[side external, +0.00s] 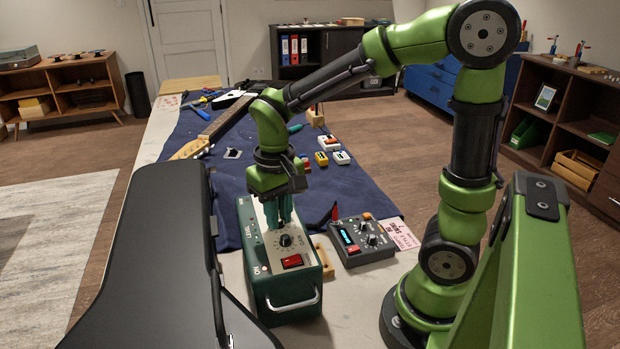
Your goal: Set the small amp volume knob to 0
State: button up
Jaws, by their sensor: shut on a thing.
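A green box (293,292) with a pale top panel and a metal handle, seemingly the small amp, stands on the near part of the bench. On its panel are a black knob (286,240) with a dial scale and a red switch (291,261). My gripper (279,222) points down over the panel, its teal fingers just behind the black knob in the picture. The fingers are shut on a knob on the panel that they mostly hide. I cannot read its setting, nor the dial marks of the visible knob.
A dark pedal-like unit (361,240) with knobs and a lit display stands right of the box. A large black case (145,262) is close on the left. A guitar neck (226,118) and small pedals (329,142) lie on the blue cloth (222,190) behind.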

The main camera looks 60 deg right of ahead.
jog(key=o, duration=0.5)
jog(key=shift+r, duration=0.1)
jog(key=shift+r, duration=3.4)
jog(key=shift+r, duration=3)
